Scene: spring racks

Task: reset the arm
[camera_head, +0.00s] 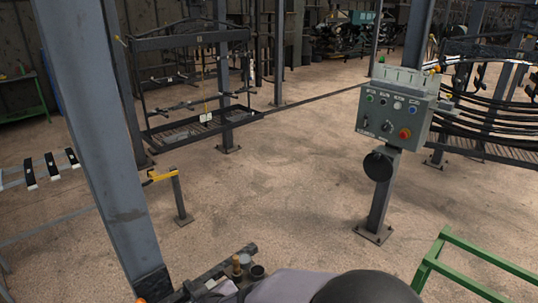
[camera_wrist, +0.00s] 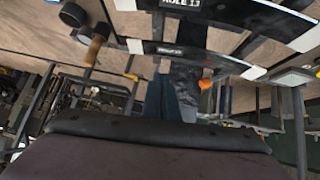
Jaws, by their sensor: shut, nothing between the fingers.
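My gripper (camera_wrist: 163,80) shows in the wrist view as narrow blue-grey fingers at the middle, beyond a broad dark body along the bottom. The fingers are together and hold nothing. Curved dark strips with white end pieces (camera_wrist: 180,48) lie past the fingertips, and the gap between them and the fingers cannot be judged. I cannot make out the gripper in the head view. A dark rounded shape and a pale shape fill that view's bottom edge and may be parts of my arm.
A grey control box (camera_head: 398,112) stands on a post at right. A dark hanging rack (camera_head: 190,42) is at back left, and another rack holds curved dark bars (camera_head: 490,112). A steel column (camera_head: 92,120), a short post (camera_head: 179,197) and a green frame (camera_head: 470,255) border open floor.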

